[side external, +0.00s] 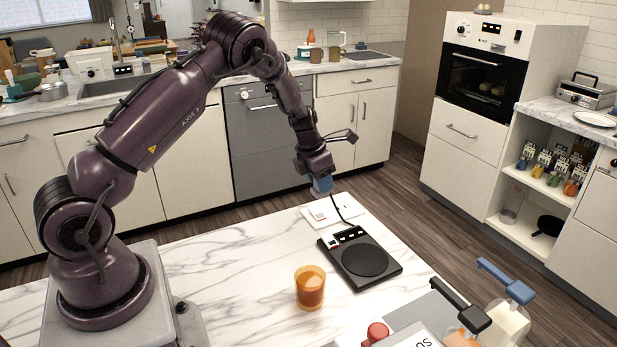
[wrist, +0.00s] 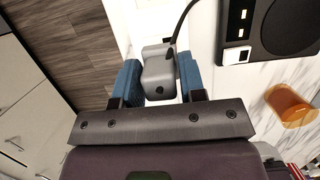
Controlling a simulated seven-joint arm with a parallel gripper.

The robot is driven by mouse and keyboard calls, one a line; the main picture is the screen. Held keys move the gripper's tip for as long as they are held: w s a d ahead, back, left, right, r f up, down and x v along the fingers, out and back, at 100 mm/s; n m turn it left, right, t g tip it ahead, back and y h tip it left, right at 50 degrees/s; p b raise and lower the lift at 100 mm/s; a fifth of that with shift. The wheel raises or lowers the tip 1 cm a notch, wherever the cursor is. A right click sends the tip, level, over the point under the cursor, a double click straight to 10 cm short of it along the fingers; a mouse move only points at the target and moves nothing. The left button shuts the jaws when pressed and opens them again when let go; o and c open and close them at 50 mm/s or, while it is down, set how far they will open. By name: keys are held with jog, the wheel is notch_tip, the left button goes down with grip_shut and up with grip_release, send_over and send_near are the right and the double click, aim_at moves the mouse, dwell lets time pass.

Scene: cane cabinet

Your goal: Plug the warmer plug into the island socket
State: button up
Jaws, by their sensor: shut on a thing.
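My gripper (side external: 321,186) hangs over the far edge of the marble island, its fingers pointing down. In the wrist view its blue fingers (wrist: 161,82) are shut on the grey warmer plug (wrist: 159,78), one finger on each side. A black cord runs from the plug to the black warmer (side external: 345,278), which has a round dark plate and lies flat on the island. The white island socket plate (side external: 318,213) lies just below the gripper. The plug's prongs are hidden, and I cannot tell whether the plug touches the socket.
An amber glass (side external: 309,288) stands on the island (side external: 235,262) near the warmer. A red knob (side external: 376,332) and bottles with blue and black handles crowd the front right. The marble left of the glass is clear.

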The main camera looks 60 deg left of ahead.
jog(key=w, duration=0.1)
jog(key=w+f, duration=0.1)
jog(key=w+a, duration=0.1)
jog(key=w, duration=0.1)
jog(key=shift+f, duration=0.2)
jog(key=w, duration=0.1)
jog(key=w+r, duration=0.1)
jog(key=w, duration=0.1)
jog(key=shift+w+d+r, duration=0.1)
jog(key=shift+d+r, duration=0.1)
jog(key=shift+r, duration=0.1)
jog(key=shift+f, duration=0.1)
jog(key=shift+f, duration=2.85)
jog(key=shift+f, duration=0.55)
jog(key=o, duration=1)
